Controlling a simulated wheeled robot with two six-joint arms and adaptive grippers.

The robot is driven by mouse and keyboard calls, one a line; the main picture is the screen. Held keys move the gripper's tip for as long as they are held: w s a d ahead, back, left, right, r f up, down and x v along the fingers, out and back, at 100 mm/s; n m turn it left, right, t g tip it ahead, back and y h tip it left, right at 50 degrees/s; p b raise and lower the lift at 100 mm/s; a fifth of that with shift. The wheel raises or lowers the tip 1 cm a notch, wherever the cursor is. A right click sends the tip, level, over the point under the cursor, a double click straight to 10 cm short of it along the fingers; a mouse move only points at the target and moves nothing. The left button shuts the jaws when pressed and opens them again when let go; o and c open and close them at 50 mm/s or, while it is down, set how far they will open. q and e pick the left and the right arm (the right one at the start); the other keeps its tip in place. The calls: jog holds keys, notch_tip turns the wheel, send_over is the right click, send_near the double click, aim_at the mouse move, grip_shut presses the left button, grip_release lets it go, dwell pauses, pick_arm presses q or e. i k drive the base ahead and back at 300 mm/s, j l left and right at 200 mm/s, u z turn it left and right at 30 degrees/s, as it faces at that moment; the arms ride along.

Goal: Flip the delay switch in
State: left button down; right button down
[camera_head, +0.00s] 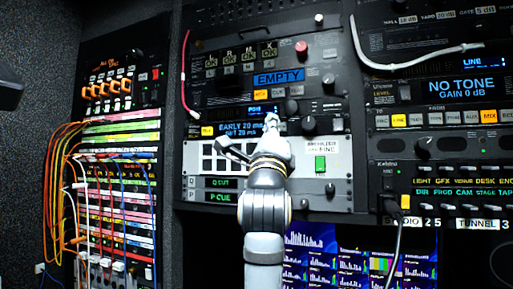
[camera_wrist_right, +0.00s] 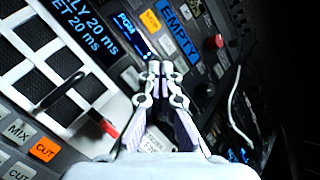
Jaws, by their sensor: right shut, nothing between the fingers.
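The delay unit's blue display (camera_head: 240,127) reads EARLY 20 ms and SET 20 ms, in the middle of the rack. The display also shows in the right wrist view (camera_wrist_right: 90,30), at top left. My right gripper (camera_head: 271,122) is shut and empty, with its fingertips in front of the right part of this unit. In the right wrist view the fingertips (camera_wrist_right: 160,68) are together, close below a PGM display (camera_wrist_right: 128,28). I cannot tell whether they touch the panel. I cannot pick out the delay switch; my gripper hides part of the panel. My left gripper is not in view.
A blue EMPTY display (camera_head: 278,77) and knobs are above. A white panel (camera_head: 300,170) with a green button (camera_head: 320,163) is below. A red-tipped black part (camera_wrist_right: 106,127) lies left of my fingers. A patch bay with cables (camera_head: 115,190) stands left; a white cable (camera_head: 415,62) hangs right.

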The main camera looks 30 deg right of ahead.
aim_at(338, 123)
jog(key=k+j, duration=1.2)
jog(key=j, duration=0.2)
